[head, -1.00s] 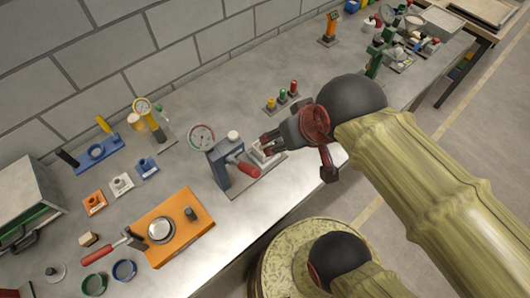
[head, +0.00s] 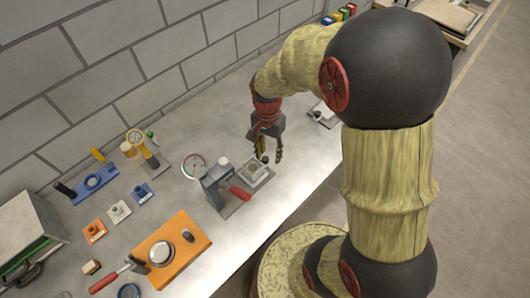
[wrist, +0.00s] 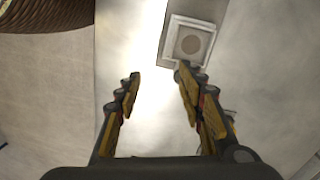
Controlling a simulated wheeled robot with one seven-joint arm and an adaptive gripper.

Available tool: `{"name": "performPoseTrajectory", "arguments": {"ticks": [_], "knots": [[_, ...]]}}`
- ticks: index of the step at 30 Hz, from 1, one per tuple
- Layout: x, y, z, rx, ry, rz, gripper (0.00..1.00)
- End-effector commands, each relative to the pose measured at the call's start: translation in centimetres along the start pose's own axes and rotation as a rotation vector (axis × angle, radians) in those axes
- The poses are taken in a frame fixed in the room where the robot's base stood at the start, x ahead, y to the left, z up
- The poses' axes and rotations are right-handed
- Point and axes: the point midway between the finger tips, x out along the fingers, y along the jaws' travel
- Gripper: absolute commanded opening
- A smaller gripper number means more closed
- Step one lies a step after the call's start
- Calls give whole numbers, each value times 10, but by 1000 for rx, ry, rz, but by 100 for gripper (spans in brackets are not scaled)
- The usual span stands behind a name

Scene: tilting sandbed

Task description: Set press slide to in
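The press is a blue-grey frame (head: 214,187) with a red-handled lever (head: 240,193) and a round dial gauge on the bench. Its slide, a pale square block (head: 254,171) on a grey base plate, sticks out on the right, clear of the frame. In the wrist view the slide (wrist: 189,43) shows at top centre-right as a square with a round dark centre. My gripper (head: 270,153) points down just right of and behind the slide. In the wrist view my gripper (wrist: 158,75) is open and empty, its right fingertip near the slide's lower edge in the picture.
An orange scale-like box (head: 183,243) and small orange, white and blue blocks stand left of the press. A yellow gauge stand (head: 150,155) is behind it. The block wall runs along the bench's back. The front bench strip (head: 258,222) is clear.

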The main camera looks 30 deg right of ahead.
Motion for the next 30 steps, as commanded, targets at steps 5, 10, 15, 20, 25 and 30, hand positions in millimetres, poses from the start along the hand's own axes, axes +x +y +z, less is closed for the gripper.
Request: {"name": "performPoseTrajectory", "arguments": {"ticks": [5,10,15,20,25,30], "knots": [[9,-26,-22,375,15,-27,39],[3,-34,-29,620,23,-55,39],[5,-34,-30,714,21,-59,39],[21,-35,-30,719,20,-57,39],[49,-36,-31,718,20,-57,39],[70,-37,-32,717,20,-57,39]]}}
